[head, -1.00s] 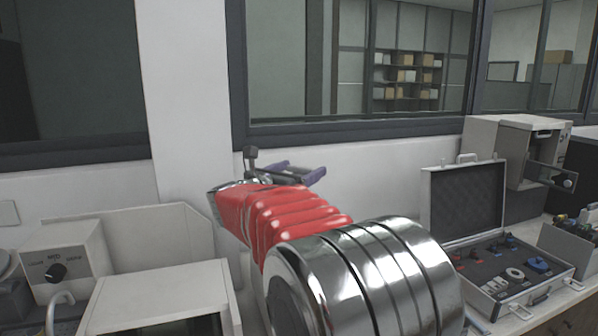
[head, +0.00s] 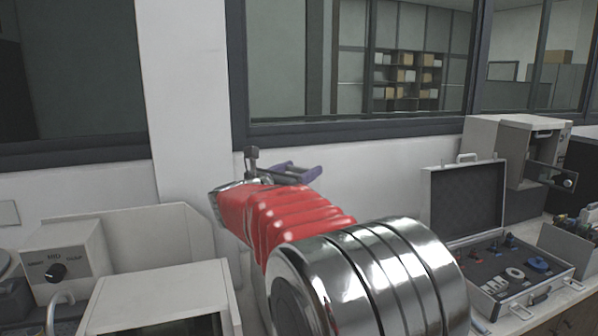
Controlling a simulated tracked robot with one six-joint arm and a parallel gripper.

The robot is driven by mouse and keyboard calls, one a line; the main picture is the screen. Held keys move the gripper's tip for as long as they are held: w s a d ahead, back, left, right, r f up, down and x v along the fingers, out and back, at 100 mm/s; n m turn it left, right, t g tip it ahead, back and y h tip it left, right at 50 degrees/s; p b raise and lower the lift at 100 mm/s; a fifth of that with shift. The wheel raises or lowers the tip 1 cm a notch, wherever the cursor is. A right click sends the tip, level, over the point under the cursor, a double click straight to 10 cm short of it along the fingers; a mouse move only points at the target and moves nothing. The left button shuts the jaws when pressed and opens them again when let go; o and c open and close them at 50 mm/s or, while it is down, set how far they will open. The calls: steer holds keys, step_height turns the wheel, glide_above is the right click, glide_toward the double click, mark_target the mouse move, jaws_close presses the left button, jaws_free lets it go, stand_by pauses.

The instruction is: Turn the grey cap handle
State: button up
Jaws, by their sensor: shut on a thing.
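My gripper (head: 298,173), with purple fingers, is small and partly turned away at the far end of my arm, past the red sleeve. It shows in front of the white wall below the window. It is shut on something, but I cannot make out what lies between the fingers. I cannot pick out the grey cap handle with certainty; my arm covers much of the area below and behind it.
A box with a dark dial (head: 57,271) and a white-topped unit (head: 158,297) stand at left. An open case (head: 465,206) with small parts in foam lies at right. Behind it is a light cabinet (head: 518,133). A bin (head: 570,252) stands at the right edge.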

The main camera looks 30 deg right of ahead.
steer(key=shift+n+t+y, duration=0.3)
steer(key=shift+t, duration=0.1)
steer(key=shift+n+t+y, duration=1.2)
steer(key=shift+n+t, duration=0.2)
steer(key=shift+t, duration=0.4)
steer(key=shift+n+t+y, duration=1.4)
steer(key=shift+t+y, duration=0.1)
steer(key=shift+y, duration=0.2)
steer(key=o, duration=1)
steer(key=shift+o, duration=0.2)
steer(key=v, duration=1.3)
steer(key=shift+s+a, duration=0.3)
